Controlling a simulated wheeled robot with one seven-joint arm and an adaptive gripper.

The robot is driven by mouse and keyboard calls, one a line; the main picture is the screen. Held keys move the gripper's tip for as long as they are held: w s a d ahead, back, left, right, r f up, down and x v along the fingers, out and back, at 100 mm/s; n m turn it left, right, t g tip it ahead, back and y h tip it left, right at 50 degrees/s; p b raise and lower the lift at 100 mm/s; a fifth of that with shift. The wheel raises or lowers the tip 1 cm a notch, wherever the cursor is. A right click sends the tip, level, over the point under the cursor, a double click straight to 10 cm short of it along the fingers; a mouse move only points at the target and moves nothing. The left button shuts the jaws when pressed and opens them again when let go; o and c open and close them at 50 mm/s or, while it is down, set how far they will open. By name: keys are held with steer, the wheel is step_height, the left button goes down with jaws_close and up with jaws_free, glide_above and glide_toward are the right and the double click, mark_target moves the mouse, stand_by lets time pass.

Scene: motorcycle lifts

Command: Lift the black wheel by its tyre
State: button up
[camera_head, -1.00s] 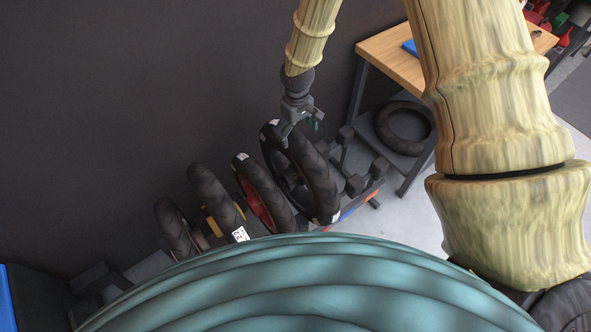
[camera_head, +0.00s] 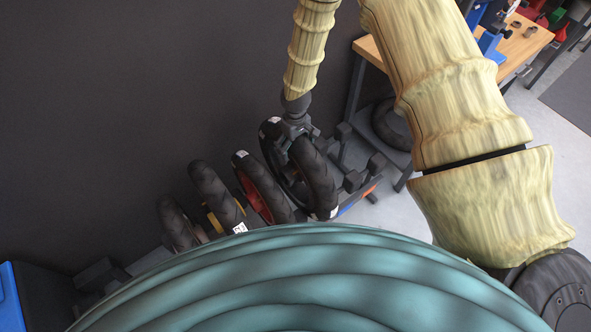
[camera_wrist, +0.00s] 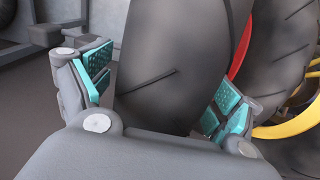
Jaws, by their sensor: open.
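The black wheel (camera_head: 315,180) stands upright at the right end of a row of wheels on a rack. Its tyre (camera_wrist: 170,60) fills the middle of the wrist view. My gripper (camera_head: 296,132) is at the top of this wheel in the head view. In the wrist view my gripper (camera_wrist: 158,95) is open, with one teal-padded finger on each side of the tyre. A gap shows between the left pad and the tyre. The right pad is close to the tyre, and I cannot tell if it touches.
A red-rimmed wheel (camera_head: 262,188) stands close to the left, then a yellow-rimmed wheel (camera_head: 215,197) and another wheel (camera_head: 178,222). Empty rack posts (camera_head: 352,180) are at the right. A wooden-topped bench (camera_head: 520,45) stands behind, with a loose tyre (camera_head: 392,125) under it.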

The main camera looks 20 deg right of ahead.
steer(key=shift+f, duration=0.55)
steer(key=c, duration=2)
steer(key=shift+w+r, duration=0.1)
